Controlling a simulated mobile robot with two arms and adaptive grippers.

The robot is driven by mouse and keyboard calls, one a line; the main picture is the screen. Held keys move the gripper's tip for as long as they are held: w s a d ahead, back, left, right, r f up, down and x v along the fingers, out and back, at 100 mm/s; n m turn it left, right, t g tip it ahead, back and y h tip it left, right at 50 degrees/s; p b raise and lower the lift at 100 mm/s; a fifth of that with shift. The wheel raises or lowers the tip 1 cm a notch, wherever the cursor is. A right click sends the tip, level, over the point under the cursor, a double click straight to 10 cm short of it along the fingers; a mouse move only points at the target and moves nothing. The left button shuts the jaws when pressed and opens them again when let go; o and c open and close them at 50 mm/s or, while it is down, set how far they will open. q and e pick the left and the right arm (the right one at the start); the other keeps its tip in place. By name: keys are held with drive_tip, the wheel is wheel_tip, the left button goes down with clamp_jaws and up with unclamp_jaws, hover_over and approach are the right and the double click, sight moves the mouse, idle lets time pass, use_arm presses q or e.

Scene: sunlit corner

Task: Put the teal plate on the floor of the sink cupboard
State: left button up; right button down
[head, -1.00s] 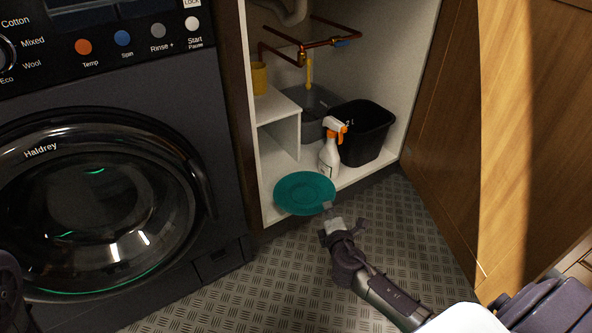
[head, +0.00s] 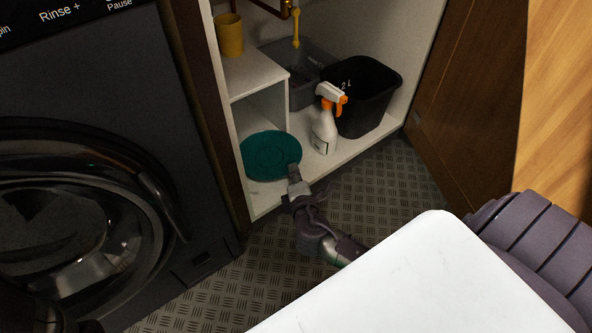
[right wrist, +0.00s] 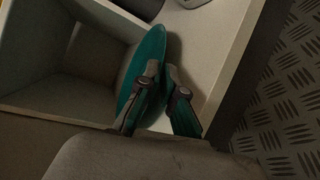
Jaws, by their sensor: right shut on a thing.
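The teal plate (head: 269,155) is at the left front of the open sink cupboard (head: 266,199), over its white floor. My right gripper (head: 294,172) is shut on the plate's near right edge. In the right wrist view the plate (right wrist: 140,75) shows nearly edge-on, with the fingers (right wrist: 160,88) of my right gripper at its rim. I cannot tell whether the plate touches the cupboard floor. My left gripper is not clearly in view; only a dark part of my left arm shows at the bottom left.
A white spray bottle (head: 323,131) with an orange trigger stands right of the plate. Behind are a black bin (head: 368,98), a grey bin (head: 302,93) and a shelf (head: 252,74) with a yellow cup (head: 229,35). The washing machine (head: 90,150) is left, the open door (head: 470,110) right.

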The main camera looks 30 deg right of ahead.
drive_tip(key=shift+f, duration=0.3)
drive_tip(key=shift+r, duration=0.15)
drive_tip(key=c, duration=1.6)
unclamp_jaws()
